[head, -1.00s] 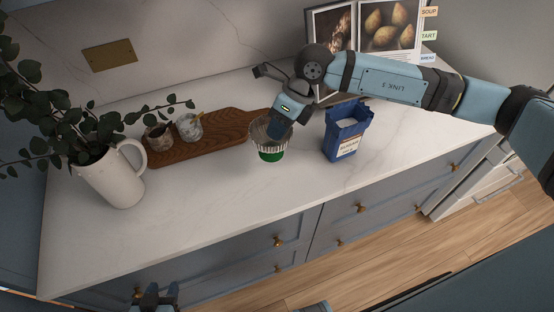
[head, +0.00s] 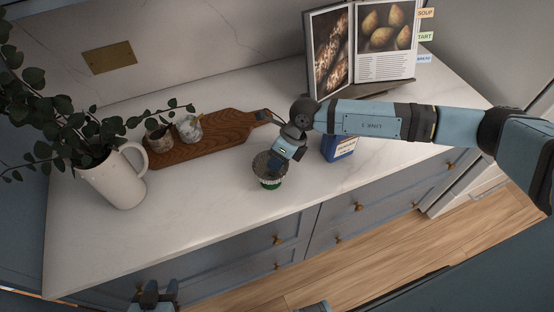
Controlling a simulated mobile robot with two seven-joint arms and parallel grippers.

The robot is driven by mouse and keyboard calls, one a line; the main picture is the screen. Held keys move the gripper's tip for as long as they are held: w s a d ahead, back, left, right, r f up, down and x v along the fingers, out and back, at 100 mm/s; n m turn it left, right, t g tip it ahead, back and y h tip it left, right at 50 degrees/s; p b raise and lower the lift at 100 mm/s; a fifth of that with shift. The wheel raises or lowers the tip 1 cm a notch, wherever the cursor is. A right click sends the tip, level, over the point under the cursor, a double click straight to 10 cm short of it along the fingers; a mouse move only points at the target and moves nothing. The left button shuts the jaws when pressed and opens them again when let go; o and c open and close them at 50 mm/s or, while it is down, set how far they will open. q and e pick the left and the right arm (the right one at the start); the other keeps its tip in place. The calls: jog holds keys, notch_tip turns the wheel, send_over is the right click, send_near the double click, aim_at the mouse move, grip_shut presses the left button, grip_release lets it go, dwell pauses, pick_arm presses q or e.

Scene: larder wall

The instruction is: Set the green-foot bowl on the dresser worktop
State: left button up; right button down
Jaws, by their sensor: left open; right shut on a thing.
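The green-foot bowl (head: 263,174) is fluted and greyish, with a green base. It is upright over the front part of the pale dresser worktop (head: 205,207). My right gripper (head: 275,164) is shut on its rim, reaching down from the upper right and hiding part of the bowl. I cannot tell whether the foot touches the worktop or hangs just above it. My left gripper (head: 156,294) is open and empty at the bottom edge of the view, low in front of the dresser, away from the bowl.
A wooden board (head: 219,133) with two small jars stands behind the bowl. A blue bag (head: 340,149) is right of it, partly hidden by my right arm. A white jug (head: 112,181) of leaves stands left; an open book (head: 382,45) is behind. The front-left worktop is clear.

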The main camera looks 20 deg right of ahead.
jog(key=c, duration=1.6)
grip_release()
jog(key=shift+f, duration=0.15)
jog(key=o, duration=0.5)
jog(key=shift+r, duration=0.2)
jog(key=b+v, duration=0.2)
jog(key=v, duration=1)
